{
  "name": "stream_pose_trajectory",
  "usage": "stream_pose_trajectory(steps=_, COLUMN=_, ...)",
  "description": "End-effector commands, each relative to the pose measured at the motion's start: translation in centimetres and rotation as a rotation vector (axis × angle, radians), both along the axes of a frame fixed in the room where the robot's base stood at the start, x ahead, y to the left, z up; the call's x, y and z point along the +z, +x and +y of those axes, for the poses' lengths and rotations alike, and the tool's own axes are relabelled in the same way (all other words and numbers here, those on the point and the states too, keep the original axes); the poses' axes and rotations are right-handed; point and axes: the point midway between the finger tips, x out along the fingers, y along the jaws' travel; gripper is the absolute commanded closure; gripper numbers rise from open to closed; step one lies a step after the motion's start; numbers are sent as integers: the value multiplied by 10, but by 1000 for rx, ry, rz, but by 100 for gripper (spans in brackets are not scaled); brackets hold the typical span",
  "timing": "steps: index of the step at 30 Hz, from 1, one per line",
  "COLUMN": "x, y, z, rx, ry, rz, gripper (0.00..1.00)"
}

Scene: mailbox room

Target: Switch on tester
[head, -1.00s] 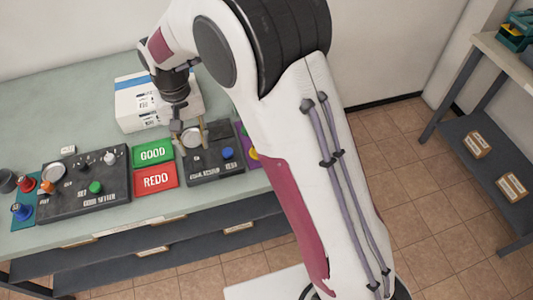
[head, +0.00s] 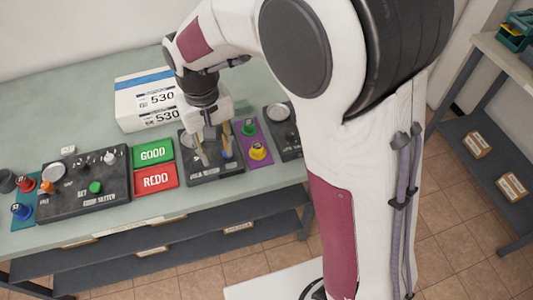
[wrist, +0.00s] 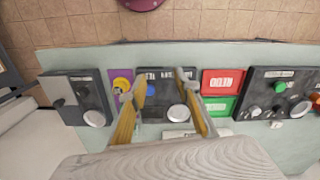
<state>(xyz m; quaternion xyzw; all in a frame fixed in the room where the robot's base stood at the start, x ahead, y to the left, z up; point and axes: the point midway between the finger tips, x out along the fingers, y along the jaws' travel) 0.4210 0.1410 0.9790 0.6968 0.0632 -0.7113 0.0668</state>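Three dark control panels lie on the bench, and their small labels are too blurred to tell surely which is the tester. The middle panel (head: 207,178) is under my gripper (head: 215,160). It also shows in the wrist view (wrist: 152,112), with a blue knob (wrist: 152,87) and a round white dial (wrist: 178,112). My gripper is open and empty, its two fingers (wrist: 162,80) apart, on either side of the blue knob. Whether they touch the panel I cannot tell. The larger left panel (head: 70,203) has orange, white and green knobs. The right panel (head: 290,148) is partly behind my arm.
Green GOOD (head: 153,152) and red REDO (head: 157,177) plates lie left of the middle panel. A purple plate (head: 262,139) with green and yellow knobs lies right of it. A white box (head: 130,105) stands behind. A blue-green plate (head: 24,222) is at far left.

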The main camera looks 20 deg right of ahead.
Motion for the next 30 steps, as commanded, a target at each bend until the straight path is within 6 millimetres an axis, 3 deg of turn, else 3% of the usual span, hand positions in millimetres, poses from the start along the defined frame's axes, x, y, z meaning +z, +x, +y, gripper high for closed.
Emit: stream_pose_trajectory(steps=30, x=49, y=-53, z=-46, rx=6, ry=24, rz=-86, gripper=68)
